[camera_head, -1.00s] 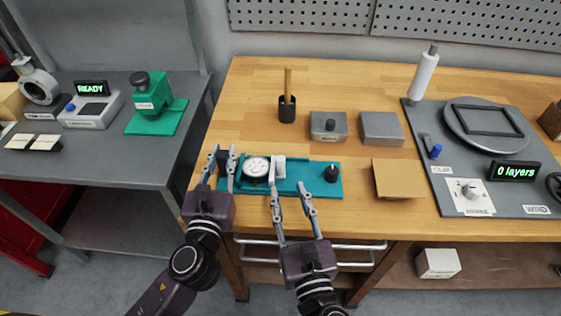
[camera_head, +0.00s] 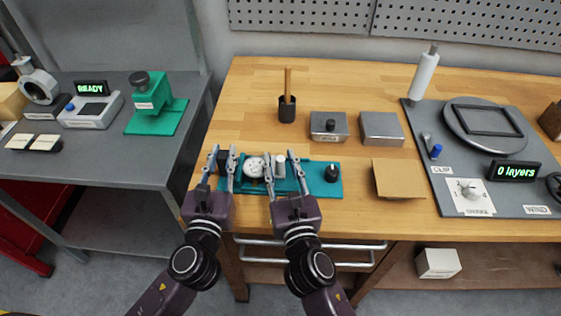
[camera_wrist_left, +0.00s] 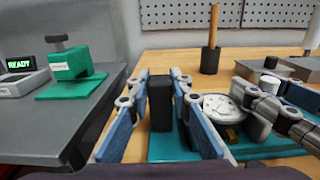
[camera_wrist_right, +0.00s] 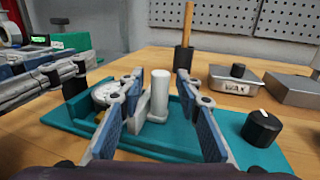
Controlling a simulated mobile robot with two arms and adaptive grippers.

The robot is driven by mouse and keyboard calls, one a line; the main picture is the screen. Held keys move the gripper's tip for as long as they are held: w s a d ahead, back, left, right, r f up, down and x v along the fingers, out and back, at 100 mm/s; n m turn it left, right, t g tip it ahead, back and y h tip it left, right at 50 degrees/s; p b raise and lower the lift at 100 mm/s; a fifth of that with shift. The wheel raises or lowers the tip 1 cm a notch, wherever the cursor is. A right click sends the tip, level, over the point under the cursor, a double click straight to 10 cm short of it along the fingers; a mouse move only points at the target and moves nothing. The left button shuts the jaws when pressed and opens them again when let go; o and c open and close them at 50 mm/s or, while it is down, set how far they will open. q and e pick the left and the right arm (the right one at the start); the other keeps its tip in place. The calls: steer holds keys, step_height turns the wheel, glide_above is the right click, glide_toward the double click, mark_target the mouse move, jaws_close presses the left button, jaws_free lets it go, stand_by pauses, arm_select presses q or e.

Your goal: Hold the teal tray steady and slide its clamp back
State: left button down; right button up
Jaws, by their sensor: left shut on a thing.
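The teal tray (camera_head: 313,187) lies on the wooden bench, with a round white dial (camera_head: 255,167), a black knob (camera_head: 332,173) and a pale upright clamp (camera_head: 281,162). My left gripper (camera_head: 223,158) is shut on the black block (camera_wrist_left: 160,104) at the tray's left end; the block stands between its blue pads. My right gripper (camera_head: 280,158) is open, its fingers on either side of the clamp. In the right wrist view, the clamp's white post (camera_wrist_right: 160,95) stands between the fingers, with gaps showing. The dial is partly hidden by a finger there.
A tan pad (camera_head: 398,179) lies to the right. A grey station (camera_head: 465,180) fills the right side. The bench behind the tray's left end is clear.

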jaws_close()
arm_select(q)
steer(key=shift+a, duration=0.1)
arm_select(e)
steer(key=shift+d, duration=2.65)
jaws_free()
steer(key=shift+a, duration=0.1)
steer(key=v, duration=1.2)
